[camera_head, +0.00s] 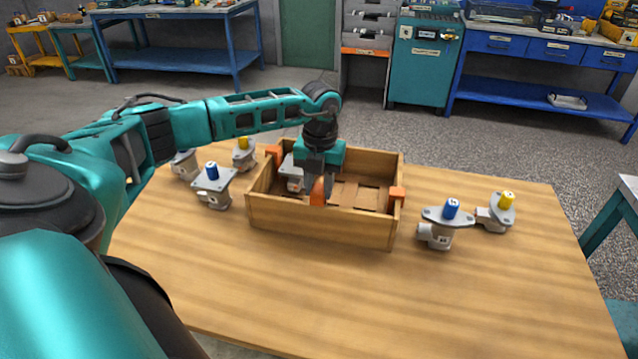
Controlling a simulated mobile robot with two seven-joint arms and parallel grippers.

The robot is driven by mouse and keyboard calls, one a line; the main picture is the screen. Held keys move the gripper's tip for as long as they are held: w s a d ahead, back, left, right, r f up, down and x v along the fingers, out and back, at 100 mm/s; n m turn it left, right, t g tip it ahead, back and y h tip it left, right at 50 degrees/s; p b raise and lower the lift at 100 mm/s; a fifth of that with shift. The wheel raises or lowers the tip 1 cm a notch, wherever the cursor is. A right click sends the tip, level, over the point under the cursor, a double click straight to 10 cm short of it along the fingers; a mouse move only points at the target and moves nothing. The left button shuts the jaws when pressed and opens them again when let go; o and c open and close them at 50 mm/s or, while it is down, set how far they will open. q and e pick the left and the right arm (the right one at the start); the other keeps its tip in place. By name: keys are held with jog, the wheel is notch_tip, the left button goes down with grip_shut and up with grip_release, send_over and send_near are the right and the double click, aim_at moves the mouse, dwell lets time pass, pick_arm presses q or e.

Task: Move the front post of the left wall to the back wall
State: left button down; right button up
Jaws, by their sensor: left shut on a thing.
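An open wooden box (320,223) stands on the table. My left gripper (318,182) reaches down into it from above, near the middle. It is shut on an orange post (317,192), which shows just behind the front wall, apart from the left wall. Another orange post (274,152) sits on the left wall toward the back. A third orange post (397,195) sits on the right wall toward the front. The back wall (375,160) shows no post on its visible part; my gripper hides some of it. My right gripper is not in view.
A grey motor part (290,172) lies in the box's left side. Motors with blue (213,185) and yellow (243,153) caps stand left of the box. A blue-capped motor (445,225) and a yellow-capped one (497,212) stand right. The table's front (400,305) is clear.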

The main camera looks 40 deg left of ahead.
pick_arm(q)
jog(key=shift+f+b, duration=0.6)
jog(key=shift+f, duration=0.45)
jog(key=c, duration=0.7)
grip_release()
notch_tip(320, 180, up, 13)
jog(key=shift+w, duration=0.2)
jog(key=shift+f, duration=0.1)
